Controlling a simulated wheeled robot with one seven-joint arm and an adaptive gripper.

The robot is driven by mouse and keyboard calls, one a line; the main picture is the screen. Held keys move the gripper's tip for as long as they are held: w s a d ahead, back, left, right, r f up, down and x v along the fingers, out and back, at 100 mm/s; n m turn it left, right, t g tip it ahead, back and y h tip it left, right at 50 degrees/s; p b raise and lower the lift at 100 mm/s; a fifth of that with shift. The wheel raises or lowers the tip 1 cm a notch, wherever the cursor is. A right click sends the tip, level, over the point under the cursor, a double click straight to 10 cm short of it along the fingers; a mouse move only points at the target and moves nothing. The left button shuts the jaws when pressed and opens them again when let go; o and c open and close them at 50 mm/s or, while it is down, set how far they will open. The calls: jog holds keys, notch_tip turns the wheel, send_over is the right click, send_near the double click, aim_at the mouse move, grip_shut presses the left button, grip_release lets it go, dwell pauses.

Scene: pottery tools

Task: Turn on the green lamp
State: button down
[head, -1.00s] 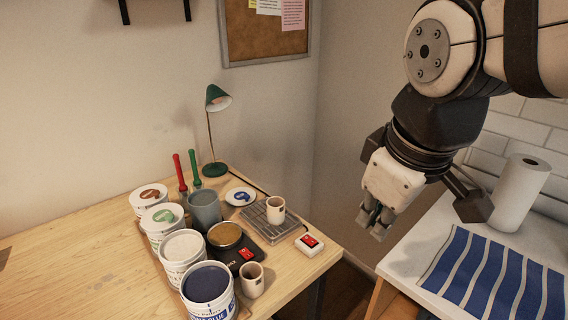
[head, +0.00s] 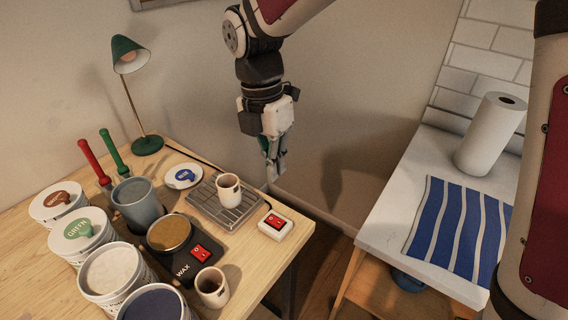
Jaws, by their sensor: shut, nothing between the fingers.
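The green lamp (head: 127,51) stands at the back of the wooden table in the head view, with a thin stem and a round green base (head: 148,145). Its shade tilts toward the viewer, and I cannot tell for sure whether the bulb is lit. A white switch box (head: 275,225) with a red rocker lies at the table's right edge. A second red switch (head: 200,252) is on the black wax warmer (head: 182,232). My gripper (head: 274,176) points down, shut and empty, above and behind the white switch box, beyond the wire rack, touching nothing.
A wire rack (head: 205,205) with a cup (head: 228,189) stands left of the switch box. Another cup (head: 212,287) is near the front edge. A paper towel roll (head: 490,134) stands on the white counter.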

aim_at(282, 223)
jog(key=shift+w+f+n, duration=0.25)
jog(key=shift+n, duration=0.05)
jog(key=shift+f, duration=0.1)
jog(key=f, duration=0.9)
jog(key=s+d+f+p, duration=0.1)
jog(key=f, duration=0.3)
jog(key=shift+d+f, duration=0.1)
jog(key=shift+f, duration=0.2)
jog(key=shift+f, duration=0.1)
jog(key=shift+s+d+f, duration=0.15)
jog(key=shift+f, duration=0.25)
